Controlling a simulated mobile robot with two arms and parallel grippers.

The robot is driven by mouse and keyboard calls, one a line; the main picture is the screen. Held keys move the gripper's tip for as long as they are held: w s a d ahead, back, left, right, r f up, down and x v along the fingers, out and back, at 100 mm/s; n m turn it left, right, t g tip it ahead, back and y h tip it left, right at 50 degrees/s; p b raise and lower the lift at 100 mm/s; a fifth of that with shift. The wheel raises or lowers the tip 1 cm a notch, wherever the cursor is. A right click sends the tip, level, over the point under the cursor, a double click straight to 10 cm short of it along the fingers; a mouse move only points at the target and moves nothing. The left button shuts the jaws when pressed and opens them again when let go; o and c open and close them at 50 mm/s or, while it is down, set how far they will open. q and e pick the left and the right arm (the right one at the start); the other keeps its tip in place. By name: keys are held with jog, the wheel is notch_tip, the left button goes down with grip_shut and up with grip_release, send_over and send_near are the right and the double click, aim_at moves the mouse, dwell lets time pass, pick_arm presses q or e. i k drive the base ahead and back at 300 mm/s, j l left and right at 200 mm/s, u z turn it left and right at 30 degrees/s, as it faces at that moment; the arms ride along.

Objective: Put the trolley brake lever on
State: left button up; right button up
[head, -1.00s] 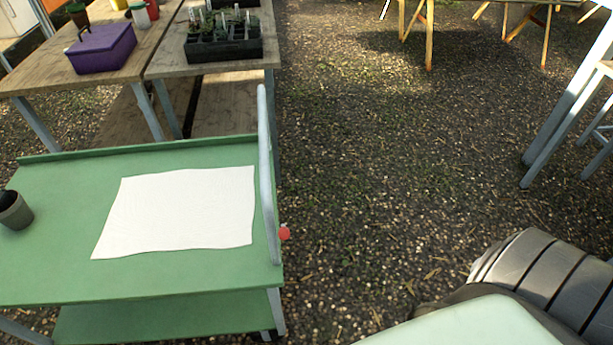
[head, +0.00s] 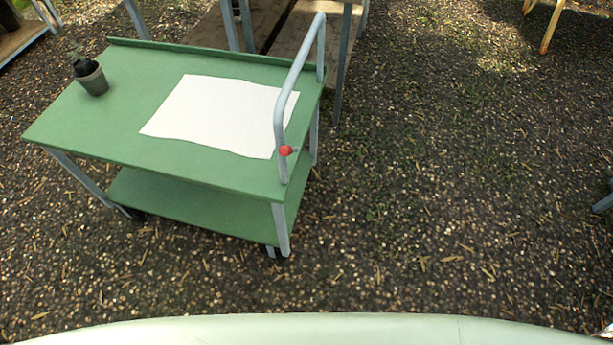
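The green trolley (head: 110,130) stands on the gravel at the upper left in the head view, with a lower shelf (head: 190,205) and small dark wheels. A grey tube handle (head: 279,118) rises at its right end. A red knob (head: 286,150), seemingly the end of the brake lever, sits on the near post of the handle. The lever's rod is too small to make out its setting. Neither of my grippers is in view.
A white sheet (head: 215,112) lies on the trolley top, and a small potted plant (head: 92,78) stands at its left. The gravel (head: 430,180) to the right and in front is open.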

aim_at(285, 151)
jog(key=l, duration=0.35)
jog(key=k+l+u, duration=0.1)
jog(key=l, duration=0.25)
jog(key=k+l, duration=0.15)
jog(key=l, duration=0.2)
jog(key=l+u, duration=0.1)
jog(key=l, duration=0.3)
jog(key=k, duration=0.05)
